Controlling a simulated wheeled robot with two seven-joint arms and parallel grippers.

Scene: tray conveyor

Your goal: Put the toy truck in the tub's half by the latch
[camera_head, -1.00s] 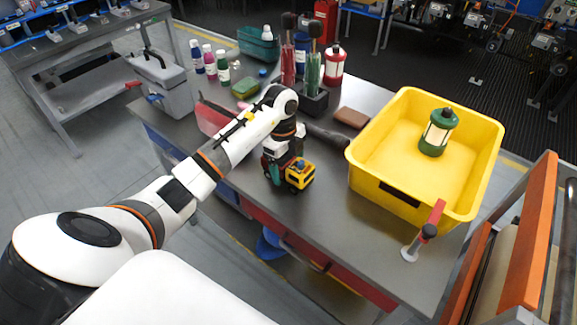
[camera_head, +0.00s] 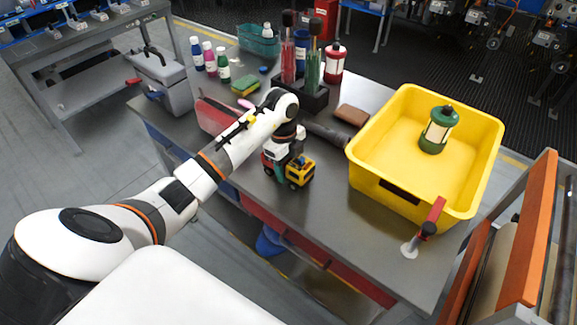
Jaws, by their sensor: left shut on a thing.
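The toy truck (camera_head: 300,172), with a yellow cab and dark wheels, is on the grey table left of the tub. My left gripper (camera_head: 284,160) is over its rear part from above and shut on it. The gripper hides part of the truck's body, and I cannot tell whether its wheels touch the table. The yellow tub (camera_head: 373,165) stands at the right, with a dark panel on its front wall. A red-handled piece (camera_head: 431,217) at its front right corner may be the latch. My right gripper is not in view.
A green lantern (camera_head: 437,132) stands inside the tub toward its back right. A black rack (camera_head: 313,103) with red and green tubes stands behind. The table before the truck is clear.

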